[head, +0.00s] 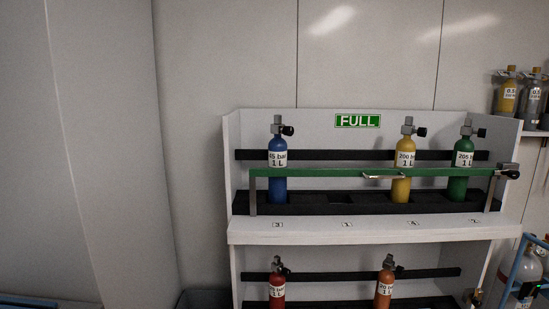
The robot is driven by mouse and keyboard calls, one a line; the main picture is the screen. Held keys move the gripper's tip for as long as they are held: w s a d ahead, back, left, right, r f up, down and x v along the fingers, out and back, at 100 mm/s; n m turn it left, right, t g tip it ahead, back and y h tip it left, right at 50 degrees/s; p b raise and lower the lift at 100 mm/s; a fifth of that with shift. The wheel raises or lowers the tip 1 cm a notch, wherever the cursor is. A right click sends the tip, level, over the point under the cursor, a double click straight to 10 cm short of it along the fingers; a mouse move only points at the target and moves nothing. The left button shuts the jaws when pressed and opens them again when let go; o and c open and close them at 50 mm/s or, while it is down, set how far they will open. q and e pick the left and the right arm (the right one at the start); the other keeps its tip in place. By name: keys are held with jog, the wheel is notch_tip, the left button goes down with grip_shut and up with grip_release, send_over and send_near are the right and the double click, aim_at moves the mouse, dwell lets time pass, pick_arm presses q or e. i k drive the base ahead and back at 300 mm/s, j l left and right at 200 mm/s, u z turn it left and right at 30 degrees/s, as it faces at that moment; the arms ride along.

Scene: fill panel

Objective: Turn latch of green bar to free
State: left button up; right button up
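The green bar (330,172) runs across the front of the upper shelf of the rack in the head view. It passes in front of a blue bottle (278,185), a yellow bottle (401,188) and a green bottle (457,187). A grey post holds it at each end. The latch (509,171), with a black knob, sits at the bar's right end; its exact turn is too small to tell. A pale handle (384,177) shows at the bar's middle right. Neither of my grippers is in view.
The white rack (330,236) bears a green FULL sign (357,121). A red bottle (277,292) and an orange bottle (384,287) stand on the lower shelf. More bottles (531,100) stand on a shelf at the right. A blue frame (519,267) is at the lower right.

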aim_at(514, 174)
jog(key=z, duration=1.35)
